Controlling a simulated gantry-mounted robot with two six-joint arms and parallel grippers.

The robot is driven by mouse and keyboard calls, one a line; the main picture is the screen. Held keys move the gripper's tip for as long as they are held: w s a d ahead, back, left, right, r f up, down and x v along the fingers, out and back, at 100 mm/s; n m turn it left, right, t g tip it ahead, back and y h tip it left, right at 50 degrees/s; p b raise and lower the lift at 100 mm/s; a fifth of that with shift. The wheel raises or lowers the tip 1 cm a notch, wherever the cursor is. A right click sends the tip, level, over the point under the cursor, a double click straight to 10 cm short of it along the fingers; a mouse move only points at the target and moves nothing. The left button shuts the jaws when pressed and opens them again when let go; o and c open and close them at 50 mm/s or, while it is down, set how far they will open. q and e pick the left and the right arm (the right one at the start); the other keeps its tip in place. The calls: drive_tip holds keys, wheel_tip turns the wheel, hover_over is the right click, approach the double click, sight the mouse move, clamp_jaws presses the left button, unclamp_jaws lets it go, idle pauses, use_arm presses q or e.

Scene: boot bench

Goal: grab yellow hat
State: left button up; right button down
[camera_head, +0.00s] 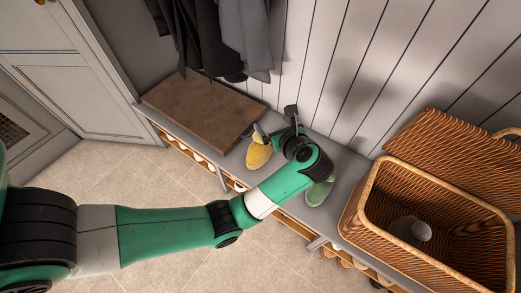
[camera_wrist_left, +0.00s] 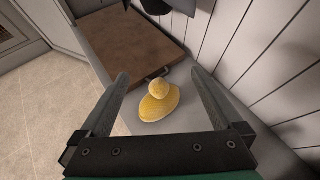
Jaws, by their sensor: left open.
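The yellow hat (camera_head: 259,152) lies on the grey bench, beside the front right corner of the brown board. It has a wide brim and a round bobble on top, which shows clearly in the left wrist view (camera_wrist_left: 159,104). My left gripper (camera_head: 275,121) is over the bench at the hat and partly hides it. In the left wrist view my left gripper (camera_wrist_left: 157,82) is open, with one finger on each side of the hat and gaps between. Whether a finger touches it I cannot tell. My right gripper is not in view.
The brown case (camera_head: 205,110) with a handle lies left of the hat. A green item (camera_head: 319,192) lies on the bench right of my wrist. An open wicker basket (camera_head: 432,224) holds a grey item (camera_head: 409,230). Dark coats (camera_head: 243,35) hang above. A plank wall stands behind.

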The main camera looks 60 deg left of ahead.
use_arm(q)
wheel_tip(320, 180, down, 12)
drive_tip(key=b, duration=0.8)
hover_over(260, 145)
drive_tip(key=d, duration=0.2)
wheel_tip(260, 145, down, 2)
drive_tip(key=shift+w+f, duration=0.1)
drive_tip(key=shift+f, duration=0.15)
drive_tip(key=b+x, duration=0.2)
drive_tip(key=x, duration=0.1)
drive_tip(key=f+b+x, duration=0.1)
drive_tip(key=x, duration=0.1)
drive_tip(key=shift+w+d, duration=0.2)
drive_tip(key=shift+d, duration=0.1)
drive_tip(key=shift+a, duration=0.2)
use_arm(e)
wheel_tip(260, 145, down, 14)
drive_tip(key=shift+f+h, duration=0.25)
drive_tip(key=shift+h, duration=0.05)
use_arm(q)
drive_tip(key=shift+c, duration=0.9)
clamp_jaws()
